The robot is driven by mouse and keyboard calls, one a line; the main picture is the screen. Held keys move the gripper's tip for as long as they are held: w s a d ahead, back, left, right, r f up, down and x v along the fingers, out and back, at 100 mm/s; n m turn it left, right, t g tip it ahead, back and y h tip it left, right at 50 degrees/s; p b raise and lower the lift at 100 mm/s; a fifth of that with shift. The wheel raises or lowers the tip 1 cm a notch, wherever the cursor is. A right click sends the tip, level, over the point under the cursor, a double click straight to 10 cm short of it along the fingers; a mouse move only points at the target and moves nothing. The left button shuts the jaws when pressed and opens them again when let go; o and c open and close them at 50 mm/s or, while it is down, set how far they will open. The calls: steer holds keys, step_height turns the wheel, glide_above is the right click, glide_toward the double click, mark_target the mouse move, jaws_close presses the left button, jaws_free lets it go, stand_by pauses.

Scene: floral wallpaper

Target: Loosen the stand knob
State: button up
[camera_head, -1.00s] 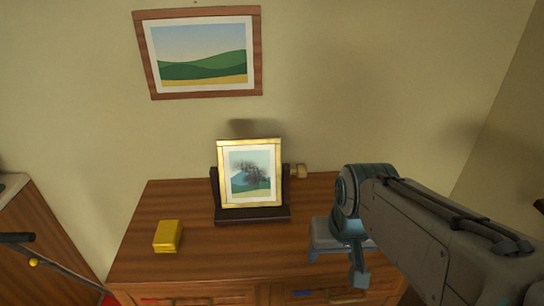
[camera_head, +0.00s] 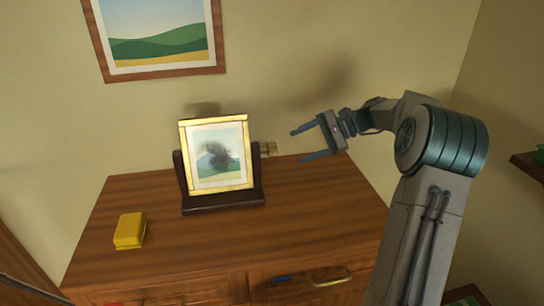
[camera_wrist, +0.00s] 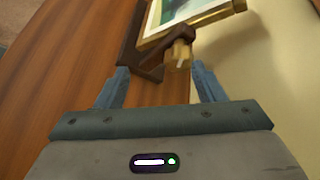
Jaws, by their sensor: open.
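The stand knob (camera_head: 268,149) is a small brass-coloured piece on the right side of the dark wooden stand (camera_head: 225,202). The stand holds a gold-framed picture (camera_head: 216,188) with a dark smudge on it. My gripper (camera_head: 305,144) is open and empty, to the right of the knob and apart from it, its fingers pointing left toward it. In the wrist view the knob (camera_wrist: 179,54) shows ahead, between the lines of the two fingers (camera_wrist: 157,80) and beyond their tips.
The stand is on a wooden dresser (camera_head: 310,215) against the wall. A yellow block (camera_head: 130,231) lies on the left of the dresser top. A landscape picture (camera_head: 160,72) hangs above. The dresser top right of the stand is clear.

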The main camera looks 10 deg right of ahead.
steer(key=m+t+y, duration=0.1)
steer(key=y, duration=0.1)
glide_toward(272, 150)
steer(key=w+a+f, duration=0.1)
steer(key=a, duration=0.2)
steer(key=w+a+f, duration=0.1)
steer(key=w+a, duration=0.1)
steer(key=a, duration=0.1)
steer(key=w+a+f+b, duration=0.1)
steer(key=a+f, duration=0.1)
steer(key=a, duration=0.1)
steer(key=shift+w, duration=0.3)
steer(key=shift+d, duration=0.1)
steer(key=c, duration=1)
